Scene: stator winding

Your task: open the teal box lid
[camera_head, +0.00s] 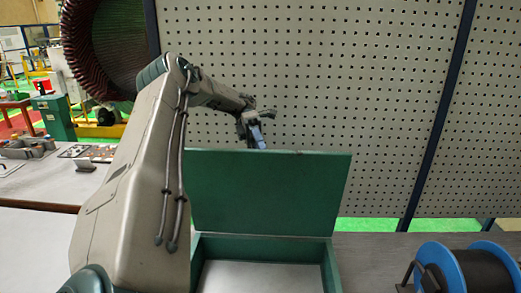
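The teal box (337,268) stands on the table at the lower middle, with its bare pale floor showing. Its teal lid (268,195) stands raised at the back, close to upright, with its inner face toward me. My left arm reaches in from the left and over the lid. My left gripper (257,134) is just above and behind the lid's top edge. Its finger ends are small and partly hidden by the lid, so I cannot tell whether it touches the lid or is open. My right gripper is out of view.
A blue-rimmed spool (441,268) sits at the lower right on the grey table (378,250). A perforated panel (400,80) rises behind the box. A large stator ring (100,50) stands at the upper left. Small parts (27,145) lie on the far-left table.

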